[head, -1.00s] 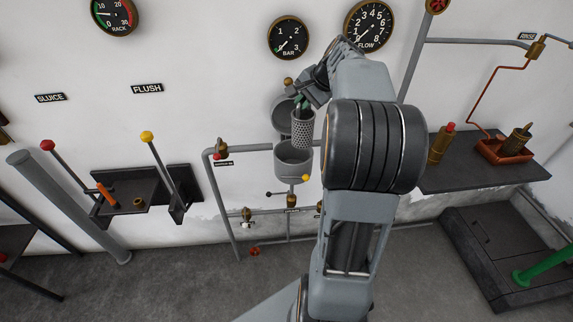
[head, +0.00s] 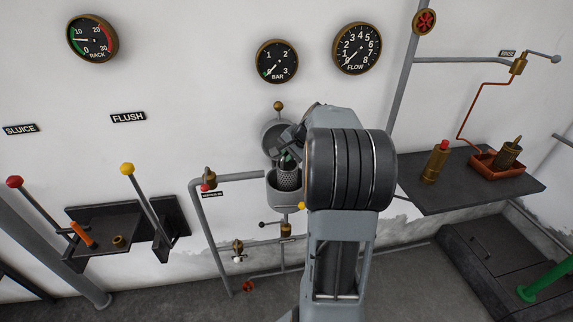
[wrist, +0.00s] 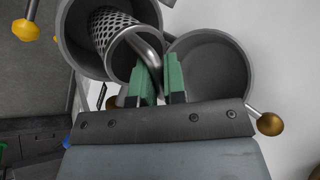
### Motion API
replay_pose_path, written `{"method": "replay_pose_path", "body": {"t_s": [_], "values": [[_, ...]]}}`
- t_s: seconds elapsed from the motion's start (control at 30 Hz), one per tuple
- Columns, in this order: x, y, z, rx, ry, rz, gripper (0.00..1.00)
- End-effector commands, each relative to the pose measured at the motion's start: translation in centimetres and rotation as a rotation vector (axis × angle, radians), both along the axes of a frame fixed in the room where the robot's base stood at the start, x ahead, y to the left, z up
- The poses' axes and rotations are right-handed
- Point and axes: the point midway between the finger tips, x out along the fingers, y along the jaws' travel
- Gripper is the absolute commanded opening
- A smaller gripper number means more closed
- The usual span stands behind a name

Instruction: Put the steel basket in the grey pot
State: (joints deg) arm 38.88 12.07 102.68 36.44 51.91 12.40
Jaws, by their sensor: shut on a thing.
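The steel basket (head: 289,179) is a perforated metal cylinder. Its lower part sits within the mouth of the grey pot (head: 285,199), with its front bottom hidden by the pot's near wall. In the wrist view the basket (wrist: 112,22) is inside the outline of the pot's rim (wrist: 68,48). My gripper (head: 287,160), with green fingers, is shut on the basket's bent steel handle; its fingertips (wrist: 161,76) also show in the wrist view. The pot's round lid (head: 273,133) stands open behind it, and shows beside the pot in the wrist view (wrist: 212,72).
A brass knob (wrist: 269,124) sticks out from the lid. Pipes (head: 240,178) and small valves (head: 238,246) surround the pot. A dark shelf (head: 440,195) at right carries a brass cylinder (head: 435,160) and a red tray (head: 485,167). Yellow (head: 127,169) and red levers (head: 14,182) stand at left.

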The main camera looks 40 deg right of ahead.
Motion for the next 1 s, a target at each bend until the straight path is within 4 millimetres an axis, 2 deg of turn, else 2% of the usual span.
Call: {"method": "replay_pose_path", "body": {"t_s": [0.3,0.67,0.7,0.93,1.0], "values": [[0.0,0.1,-3.4,0.002,0.002,0.002,0.0],[0.0,0.1,-3.8,0.0,0.0,0.001,0.0],[0.0,0.1,-3.9,0.001,0.001,0.002,0.13],[0.0,0.1,-3.7,0.001,0.001,0.002,0.35],[0.0,0.1,-3.7,0.001,0.001,0.002,0.37]]}}
